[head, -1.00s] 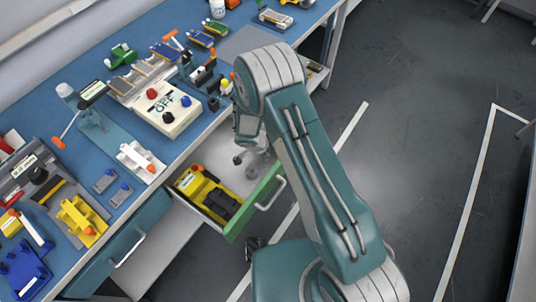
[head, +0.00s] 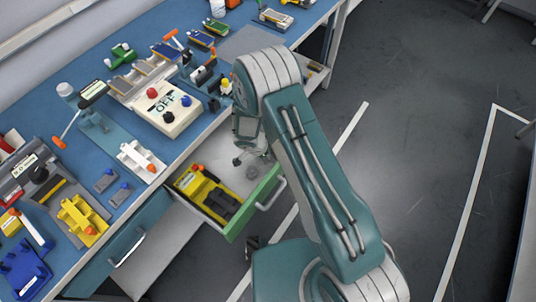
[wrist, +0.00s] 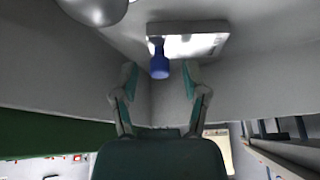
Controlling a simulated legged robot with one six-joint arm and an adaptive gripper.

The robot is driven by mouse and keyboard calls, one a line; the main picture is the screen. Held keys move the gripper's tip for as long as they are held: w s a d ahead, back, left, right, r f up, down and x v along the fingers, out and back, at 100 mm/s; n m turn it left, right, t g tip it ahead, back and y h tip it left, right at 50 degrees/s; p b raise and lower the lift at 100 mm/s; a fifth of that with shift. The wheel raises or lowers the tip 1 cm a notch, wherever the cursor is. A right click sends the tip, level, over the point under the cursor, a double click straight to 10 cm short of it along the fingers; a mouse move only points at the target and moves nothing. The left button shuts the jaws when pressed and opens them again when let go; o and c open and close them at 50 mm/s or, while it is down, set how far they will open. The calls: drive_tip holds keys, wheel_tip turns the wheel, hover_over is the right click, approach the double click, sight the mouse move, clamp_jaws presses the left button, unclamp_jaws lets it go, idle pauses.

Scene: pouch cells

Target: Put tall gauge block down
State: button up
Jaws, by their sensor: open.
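My gripper (wrist: 160,80) is open, with its two teal-padded fingers spread apart. In the wrist view a pale block (wrist: 205,44) with a blue knob (wrist: 160,67) sits just beyond the fingertips. It looks like the tall gauge block. The knob lines up with the gap between the fingers, and neither finger visibly grips it. In the head view my gripper (head: 243,156) is at the far end of the open drawer (head: 232,181), and the block cannot be made out there.
The drawer has a green front (head: 253,204) and holds a yellow-and-black device (head: 205,192). A rounded grey thing (wrist: 95,8) is near the block. The drawer walls are close around my gripper.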

drive_tip(key=v, duration=1.1)
drive_tip(key=s+d+r+n+y, duration=0.15)
drive_tip(key=d+r, duration=0.25)
drive_tip(key=r, duration=0.4)
drive_tip(key=s+d+r+n, duration=0.2)
drive_tip(key=d+r, duration=0.2)
drive_tip(key=r, duration=0.4)
drive_tip(key=s+d+r+n, duration=0.1)
drive_tip(key=d+r, duration=0.2)
drive_tip(key=r, duration=0.6)
drive_tip(key=s+d+r+n+t+y, duration=0.1)
drive_tip(key=s+d+r+n, duration=0.2)
drive_tip(key=s, duration=0.5)
drive_tip(key=s+d+r+n+t+y, duration=0.1)
drive_tip(key=s+d+r+n+t, duration=0.1)
drive_tip(key=s+r+n, duration=0.2)
drive_tip(key=s+r, duration=0.3)
drive_tip(key=s, duration=0.1)
drive_tip(key=shift+s+d+r+n, duration=0.25)
drive_tip(key=shift+s+d+n, duration=0.05)
drive_tip(key=shift+d+n, duration=0.1)
drive_tip(key=shift+y, duration=0.25)
drive_tip(key=shift+c, duration=0.4)
